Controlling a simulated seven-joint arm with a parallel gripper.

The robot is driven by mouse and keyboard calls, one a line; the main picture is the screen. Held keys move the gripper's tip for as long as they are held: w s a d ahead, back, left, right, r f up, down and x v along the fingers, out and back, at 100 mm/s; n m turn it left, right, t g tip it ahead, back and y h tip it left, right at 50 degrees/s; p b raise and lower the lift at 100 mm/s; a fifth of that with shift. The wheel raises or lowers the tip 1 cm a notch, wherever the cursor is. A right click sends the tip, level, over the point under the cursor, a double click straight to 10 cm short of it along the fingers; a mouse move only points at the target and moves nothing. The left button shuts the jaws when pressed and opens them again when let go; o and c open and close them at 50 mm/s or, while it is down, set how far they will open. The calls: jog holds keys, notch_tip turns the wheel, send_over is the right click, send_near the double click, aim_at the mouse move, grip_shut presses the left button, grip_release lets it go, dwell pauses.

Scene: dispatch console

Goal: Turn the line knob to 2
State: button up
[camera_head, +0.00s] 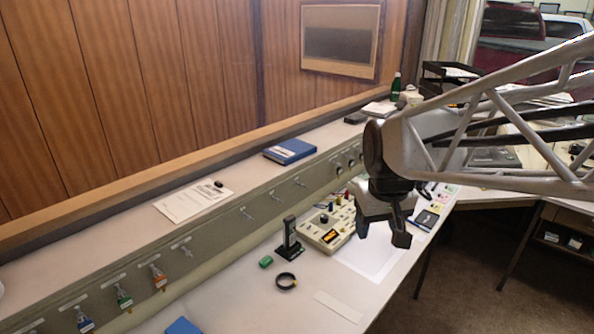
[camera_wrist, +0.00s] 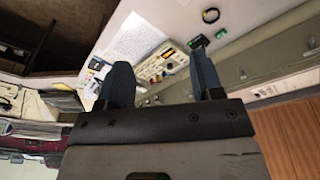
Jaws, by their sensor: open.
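A beige control box (camera_head: 312,238) sits on the desk below the shelf. The wrist view shows the box (camera_wrist: 160,66) beyond and between my two fingers (camera_wrist: 160,58).
A black upright stand (camera_head: 290,240), a green block (camera_head: 266,262) and a black ring (camera_head: 286,281) lie left of the box. A white sheet (camera_head: 372,258) lies right of it. The shelf front (camera_head: 215,230) with hooks and colored tags rises behind. The front desk is mostly clear.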

jog(key=w+f+n, duration=0.2)
jog(key=w, duration=1.2)
jog(key=n+g, duration=0.2)
jog(key=n, duration=0.2)
send_over(324, 217)
jog(key=f, duration=2.4)
jog(key=shift+s, duration=0.35)
jog(key=shift+w+a+f, duration=0.1)
jog(key=shift+w+f, duration=0.25)
jog(key=shift+f, duration=0.15)
jog(key=shift+w+f, duration=0.1)
jog(key=shift+f, duration=3.8)
